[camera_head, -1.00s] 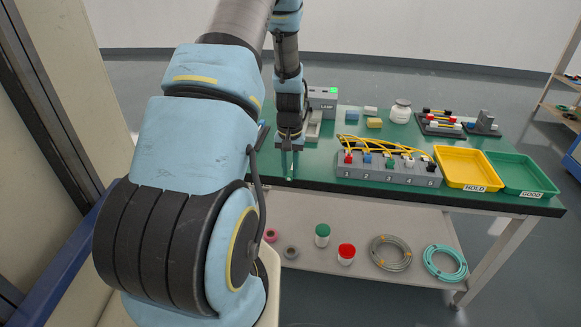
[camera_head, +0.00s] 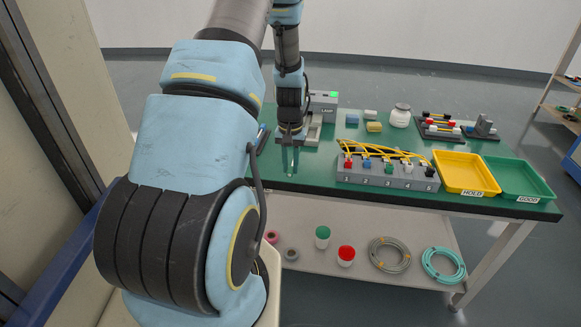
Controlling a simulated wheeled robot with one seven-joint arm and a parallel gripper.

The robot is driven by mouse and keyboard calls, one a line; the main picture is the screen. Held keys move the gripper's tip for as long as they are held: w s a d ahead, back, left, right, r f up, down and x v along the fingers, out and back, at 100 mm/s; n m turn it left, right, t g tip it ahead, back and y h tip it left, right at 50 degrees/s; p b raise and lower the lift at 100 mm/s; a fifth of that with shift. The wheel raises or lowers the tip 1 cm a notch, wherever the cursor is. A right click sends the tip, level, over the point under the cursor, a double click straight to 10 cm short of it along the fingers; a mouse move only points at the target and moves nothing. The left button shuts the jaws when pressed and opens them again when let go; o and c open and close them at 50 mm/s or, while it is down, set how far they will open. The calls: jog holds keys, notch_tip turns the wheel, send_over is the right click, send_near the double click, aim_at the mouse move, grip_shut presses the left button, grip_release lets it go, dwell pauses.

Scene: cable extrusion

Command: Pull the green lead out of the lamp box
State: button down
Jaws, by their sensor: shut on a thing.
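The grey lamp box (camera_head: 325,104) stands at the back left of the green table, with a lit green lamp on top. A pale grey base (camera_head: 314,131) lies in front of it. My gripper (camera_head: 291,163) points down just in front and to the left of that base, over the table's front left part. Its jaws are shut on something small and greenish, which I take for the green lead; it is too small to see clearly. My wrist hides part of the lamp box. Whether the lead's end is still in the box cannot be seen.
A grey block (camera_head: 380,174) numbered 1 to 5, with coloured plugs and yellow cables, stands right of my gripper. A yellow HOLD tray (camera_head: 466,192) and green GOOD tray (camera_head: 550,192) are further right. A white jar (camera_head: 400,116) and small blocks stand behind.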

jog(key=shift+r+p, duration=1.3)
jog(key=shift+r, duration=0.9)
